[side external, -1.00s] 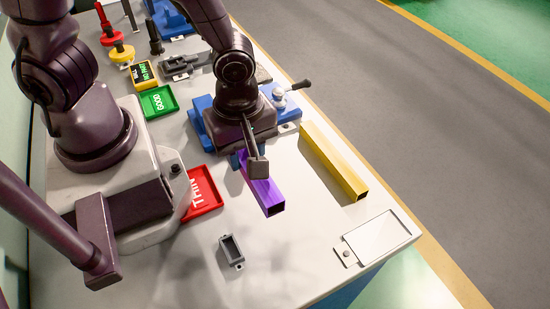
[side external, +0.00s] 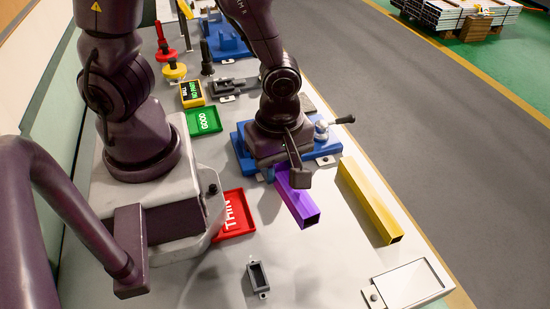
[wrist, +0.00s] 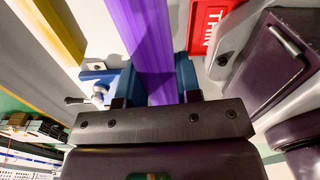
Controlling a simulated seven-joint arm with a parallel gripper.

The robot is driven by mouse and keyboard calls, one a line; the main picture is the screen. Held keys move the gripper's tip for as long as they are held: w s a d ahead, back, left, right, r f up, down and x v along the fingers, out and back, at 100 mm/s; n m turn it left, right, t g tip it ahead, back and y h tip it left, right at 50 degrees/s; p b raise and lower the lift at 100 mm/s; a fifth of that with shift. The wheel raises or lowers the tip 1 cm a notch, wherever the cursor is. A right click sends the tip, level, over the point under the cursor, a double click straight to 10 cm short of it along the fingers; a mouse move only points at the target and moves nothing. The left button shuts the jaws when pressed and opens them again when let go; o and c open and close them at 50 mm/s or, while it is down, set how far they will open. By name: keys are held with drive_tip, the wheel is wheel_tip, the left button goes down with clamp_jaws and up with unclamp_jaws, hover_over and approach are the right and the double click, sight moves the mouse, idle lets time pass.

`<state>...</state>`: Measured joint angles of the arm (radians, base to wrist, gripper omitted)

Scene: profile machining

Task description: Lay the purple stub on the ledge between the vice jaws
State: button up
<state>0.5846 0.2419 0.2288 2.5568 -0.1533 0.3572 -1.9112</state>
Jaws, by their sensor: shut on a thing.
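The purple stub (side external: 296,203), a square hollow bar, shows its near open end in the side view. It also runs up the middle of the wrist view (wrist: 145,40). My gripper (side external: 284,180) is shut on it, with dark blue finger pads on both sides in the wrist view (wrist: 156,85). The blue vice (side external: 243,150) is under and behind my gripper, with its handle (side external: 343,120) to the right. My gripper hides the vice jaws and the ledge. I cannot tell whether the stub touches the vice.
A yellow bar (side external: 370,200) lies right of the stub. A red tray (side external: 236,214) marked THIN lies to the left, and a green GOOD tray (side external: 204,122) further back. A small grey holder (side external: 258,279) and a white plate (side external: 410,283) stand in front. Bare bench lies between them.

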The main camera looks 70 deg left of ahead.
drive_tip(key=w+a+r, duration=0.1)
drive_tip(key=w+a, duration=0.1)
drive_tip(key=a, duration=0.8)
drive_tip(key=w+a+r+m, duration=0.1)
drive_tip(key=w+a, duration=0.2)
drive_tip(key=a, duration=0.7)
drive_tip(key=shift+f, duration=0.1)
drive_tip(key=shift+f, duration=3.4)
